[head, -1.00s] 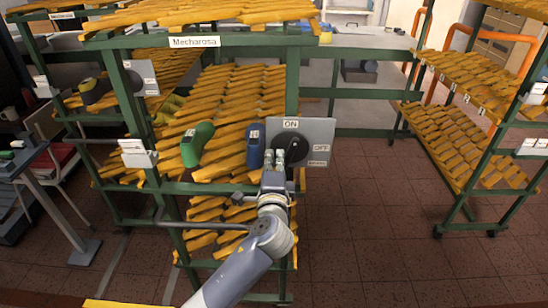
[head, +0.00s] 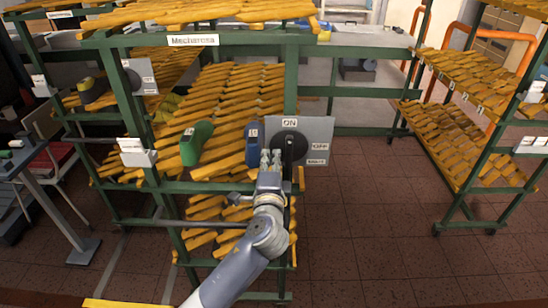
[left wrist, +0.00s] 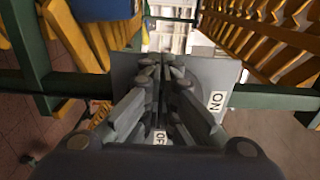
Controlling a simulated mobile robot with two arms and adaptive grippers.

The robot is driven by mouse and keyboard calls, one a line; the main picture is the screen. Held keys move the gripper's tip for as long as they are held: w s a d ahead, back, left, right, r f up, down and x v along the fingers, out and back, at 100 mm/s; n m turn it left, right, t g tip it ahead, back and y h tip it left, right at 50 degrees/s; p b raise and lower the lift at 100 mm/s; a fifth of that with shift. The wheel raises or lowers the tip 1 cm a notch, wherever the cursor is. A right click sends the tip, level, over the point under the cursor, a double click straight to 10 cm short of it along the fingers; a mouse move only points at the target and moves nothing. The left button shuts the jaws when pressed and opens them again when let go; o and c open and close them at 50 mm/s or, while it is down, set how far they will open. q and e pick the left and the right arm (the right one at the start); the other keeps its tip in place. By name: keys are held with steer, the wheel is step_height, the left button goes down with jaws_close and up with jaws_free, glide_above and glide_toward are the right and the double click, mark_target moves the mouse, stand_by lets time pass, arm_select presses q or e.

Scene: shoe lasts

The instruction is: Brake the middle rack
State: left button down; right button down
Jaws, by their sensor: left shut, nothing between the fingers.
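The middle rack (head: 291,95) is a green frame with yellow-orange shoe lasts. Its brake panel (head: 320,129) is a grey plate with a round dark dial and ON and OFF labels. A black lever (head: 288,151) stands about upright on the dial, below the ON label. My left gripper (head: 271,157) is shut and empty, just left of the lever; I cannot tell whether it touches it. In the left wrist view my left gripper (left wrist: 163,66) is in front of the brake panel (left wrist: 222,76) and hides the lever. My right gripper is not in view.
Green (head: 197,143) and blue (head: 252,144) shoe lasts lie on the middle rack. A label holder (head: 138,153) is on its left post. Another rack (head: 465,172) stands at the right, with clear tiled floor (head: 375,215) between. A table (head: 45,195) is at the left.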

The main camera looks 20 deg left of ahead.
arm_select(q)
steer(key=v, duration=0.9)
steer(key=shift+p, duration=0.3)
steer(key=shift+w, duration=0.1)
